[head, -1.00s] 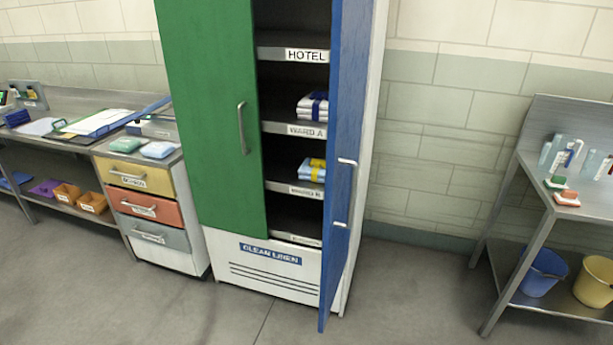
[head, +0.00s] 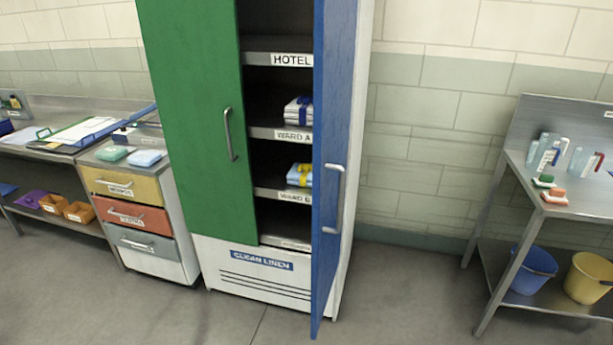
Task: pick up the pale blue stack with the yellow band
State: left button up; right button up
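The pale blue stack (head: 294,180) with the yellow band (head: 303,174) lies on the Ward B shelf inside the tall linen cabinet. Its right part is hidden behind the blue door (head: 334,170), which stands open toward me. The green door (head: 195,120) is closed over the left half of the cabinet. A white stack with a dark blue band (head: 297,110) lies on the Ward A shelf above. Neither of my grippers is in view.
A drawer unit (head: 133,205) with folded cloths on top stands left of the cabinet, beside a steel bench (head: 40,150). On the right is a steel table (head: 560,205) with bottles above and blue (head: 535,270) and yellow (head: 588,278) buckets below. The floor in front is clear.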

aim_at(300, 174)
jog(key=i+j+z, duration=0.1)
jog(key=z, duration=0.3)
jog(key=i+j+z, duration=0.15)
jog(key=z, duration=0.2)
jog(key=i+j+z, duration=0.15)
jog(key=z, duration=0.25)
